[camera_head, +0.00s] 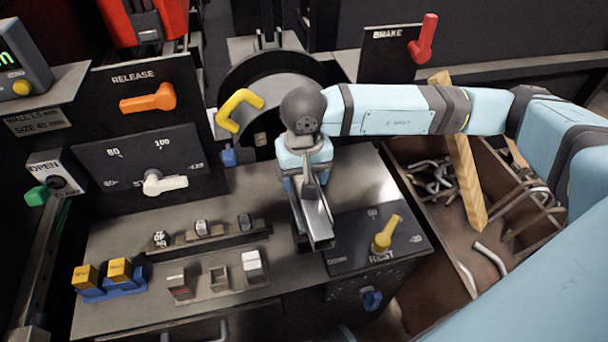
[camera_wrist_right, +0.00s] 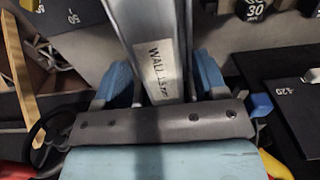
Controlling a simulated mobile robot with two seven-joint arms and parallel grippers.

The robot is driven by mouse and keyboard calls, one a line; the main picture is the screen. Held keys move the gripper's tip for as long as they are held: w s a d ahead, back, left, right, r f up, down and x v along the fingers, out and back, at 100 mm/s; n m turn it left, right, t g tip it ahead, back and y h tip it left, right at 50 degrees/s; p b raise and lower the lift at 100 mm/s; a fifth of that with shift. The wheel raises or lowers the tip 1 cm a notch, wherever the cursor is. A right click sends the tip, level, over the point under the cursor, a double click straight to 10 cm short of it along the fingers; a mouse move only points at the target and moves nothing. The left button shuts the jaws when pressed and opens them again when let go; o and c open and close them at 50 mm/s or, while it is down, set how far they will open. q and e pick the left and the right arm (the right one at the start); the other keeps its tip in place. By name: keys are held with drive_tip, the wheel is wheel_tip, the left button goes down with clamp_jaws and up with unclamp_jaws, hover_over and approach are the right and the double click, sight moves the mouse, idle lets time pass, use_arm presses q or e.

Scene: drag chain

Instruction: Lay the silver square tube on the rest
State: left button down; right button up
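The silver square tube (camera_head: 316,222) slants down from my right gripper (camera_head: 306,180) in the head view, its near end above the bench beside the panel marked REST. In the right wrist view the tube (camera_wrist_right: 160,45) bears a label starting WALL and runs between the two blue fingers of the gripper (camera_wrist_right: 163,80), which look closed on its sides. A dark block (camera_head: 303,243) shows by the tube's near end; whether the tube touches it I cannot tell. The REST panel (camera_head: 350,240) has a yellow lever (camera_head: 387,233). My left gripper is not in view.
Sample blocks in a rack (camera_head: 210,240) and yellow-topped blocks (camera_head: 120,270) stand on the bench at left. Orange RELEASE (camera_head: 150,100), white (camera_head: 165,183) and red BRAKE (camera_head: 423,40) levers stand behind. A bin (camera_head: 410,160) with bent metal pieces and a wooden bar is at right.

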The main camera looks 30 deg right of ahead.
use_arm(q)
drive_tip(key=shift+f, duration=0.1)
use_arm(e)
drive_tip(key=shift+o, duration=0.2)
use_arm(q)
drive_tip(key=shift+p, duration=0.4)
use_arm(e)
wheel_tip(320, 180, up, 14)
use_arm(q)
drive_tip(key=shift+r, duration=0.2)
use_arm(e)
drive_tip(key=shift+f, duration=0.15)
